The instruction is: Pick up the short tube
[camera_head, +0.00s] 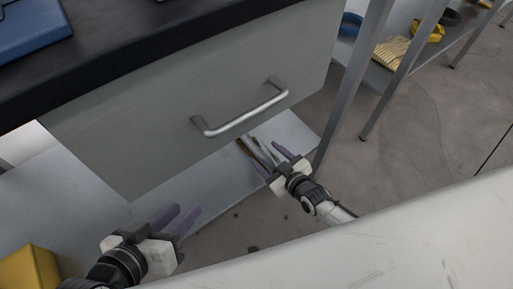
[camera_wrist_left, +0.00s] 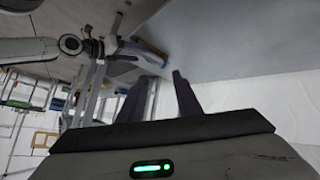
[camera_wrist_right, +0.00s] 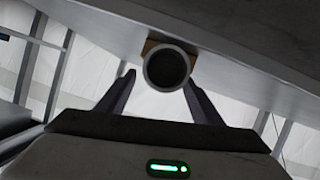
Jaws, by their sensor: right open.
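A grey tube (camera_head: 259,152) lies on the lower shelf (camera_head: 215,172) under the drawer, mostly hidden by the drawer front and my right gripper. In the right wrist view the tube (camera_wrist_right: 168,68) shows end-on, a round grey rim with a dark hollow. My right gripper (camera_head: 271,159) is open, its purple fingers pointing at the tube. In its wrist view the fingertips (camera_wrist_right: 160,80) stand on either side of and just below the tube end; contact cannot be told. My left gripper (camera_head: 182,213) is open and empty, low in front of the drawer.
A grey drawer front with a metal handle (camera_head: 242,113) hangs above the shelf, close over my right gripper. A yellow box (camera_head: 29,273) stands at bottom left. A brown piece (camera_wrist_right: 150,46) is behind the tube. A rack with yellow items (camera_head: 391,52) stands at right beyond metal legs.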

